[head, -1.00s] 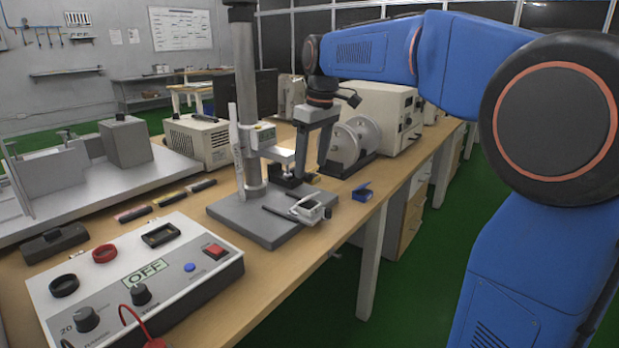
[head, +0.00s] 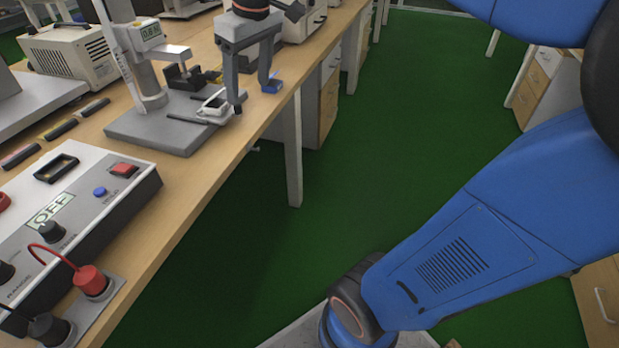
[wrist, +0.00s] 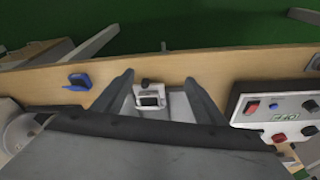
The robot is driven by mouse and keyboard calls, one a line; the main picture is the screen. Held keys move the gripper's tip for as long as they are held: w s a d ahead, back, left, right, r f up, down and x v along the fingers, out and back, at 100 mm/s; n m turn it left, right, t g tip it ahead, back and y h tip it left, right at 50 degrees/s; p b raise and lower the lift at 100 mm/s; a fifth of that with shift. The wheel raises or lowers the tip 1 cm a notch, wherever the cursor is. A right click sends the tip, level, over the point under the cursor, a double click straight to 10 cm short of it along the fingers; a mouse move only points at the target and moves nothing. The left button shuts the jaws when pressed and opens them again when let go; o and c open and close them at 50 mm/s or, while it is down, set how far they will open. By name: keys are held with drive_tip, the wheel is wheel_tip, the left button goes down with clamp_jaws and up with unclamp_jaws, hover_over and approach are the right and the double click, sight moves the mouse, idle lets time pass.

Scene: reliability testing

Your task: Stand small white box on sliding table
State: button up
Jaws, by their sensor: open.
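A small white box (head: 215,104) with a dark window sits at the front right corner of the test stand's grey base (head: 160,132). The white box also shows in the wrist view (wrist: 149,96), between my fingers in the picture. My gripper (head: 252,92) is open and points down, empty, near the box's right side. One finger overlaps the box's right edge in the head view; contact cannot be told. In the wrist view my gripper (wrist: 158,80) has its fingers spread to either side of the box. I cannot tell for sure which part is the sliding table.
The stand's column (head: 135,55) and a dark clamp (head: 185,78) rise behind the box. A small blue box (head: 271,87) lies to the right near the table edge. A control box (head: 75,215) with an OFF display stands in front on the wooden table (head: 200,175).

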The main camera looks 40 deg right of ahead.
drive_tip(key=s+d+f+m+t, duration=0.1)
drive_tip(key=s+f+m, duration=0.1)
drive_tip(key=s+f, duration=0.6)
drive_tip(key=s+d+f+m+t, duration=0.1)
drive_tip(key=s+d+f+m, duration=0.1)
drive_tip(key=s+f, duration=0.6)
drive_tip(key=shift+s+h, duration=0.3)
drive_tip(key=shift+s, duration=0.85)
